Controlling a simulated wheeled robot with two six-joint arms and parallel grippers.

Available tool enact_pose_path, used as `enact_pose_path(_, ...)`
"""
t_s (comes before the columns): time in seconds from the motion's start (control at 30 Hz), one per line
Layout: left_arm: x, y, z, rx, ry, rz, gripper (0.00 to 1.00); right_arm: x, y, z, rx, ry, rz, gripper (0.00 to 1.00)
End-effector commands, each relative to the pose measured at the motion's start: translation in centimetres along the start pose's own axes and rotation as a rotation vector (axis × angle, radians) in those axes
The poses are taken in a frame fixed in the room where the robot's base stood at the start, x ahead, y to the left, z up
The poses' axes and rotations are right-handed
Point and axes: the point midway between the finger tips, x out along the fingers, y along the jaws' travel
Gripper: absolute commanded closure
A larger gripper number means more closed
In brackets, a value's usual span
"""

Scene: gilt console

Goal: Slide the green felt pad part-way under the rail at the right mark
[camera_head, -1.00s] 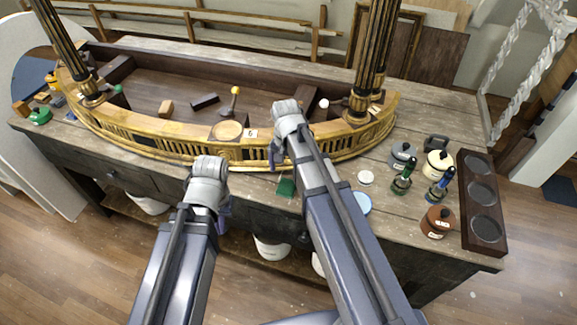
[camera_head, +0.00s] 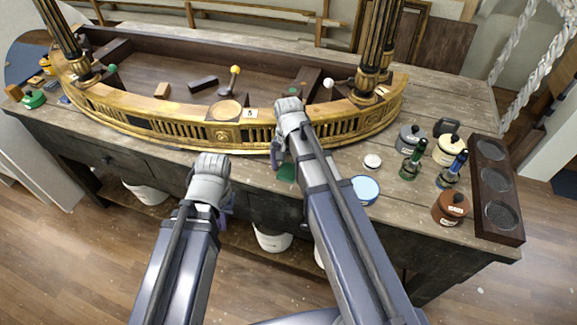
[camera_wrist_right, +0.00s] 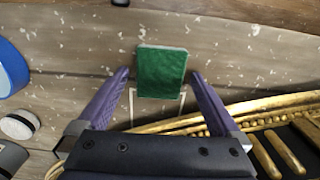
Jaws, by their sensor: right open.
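The green felt pad (camera_head: 286,173) lies on the grey table top, in front of the gilt rail (camera_head: 180,120). In the right wrist view the pad (camera_wrist_right: 161,72) shows whole, between the fingers of my right gripper (camera_wrist_right: 160,75), which is open with a gap on both sides. A thin white outlined mark (camera_wrist_right: 182,108) lies between the pad and the rail's gold edge (camera_wrist_right: 270,106). In the head view my right gripper (camera_head: 276,156) is partly hidden by its wrist. My left gripper (camera_head: 226,204) is low in front of the table; its fingers are mostly hidden.
Columns rise from the rail. A number card (camera_head: 250,113) sits on the rail.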

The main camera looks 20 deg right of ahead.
Motion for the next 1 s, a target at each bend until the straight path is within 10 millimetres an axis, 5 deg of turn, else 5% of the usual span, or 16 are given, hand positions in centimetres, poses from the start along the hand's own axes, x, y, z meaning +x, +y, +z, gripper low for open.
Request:
enact_pose_path(0.33,0.31,0.03,-0.02,0.000,0.000,0.000,1.00,0.31,0.00,0.00,0.000,0.000,0.000,0.00)
enact_pose_path(1.0,0.32,0.03,-0.02,0.000,0.000,0.000,1.00,0.32,0.00,0.00,0.000,0.000,0.000,0.75)
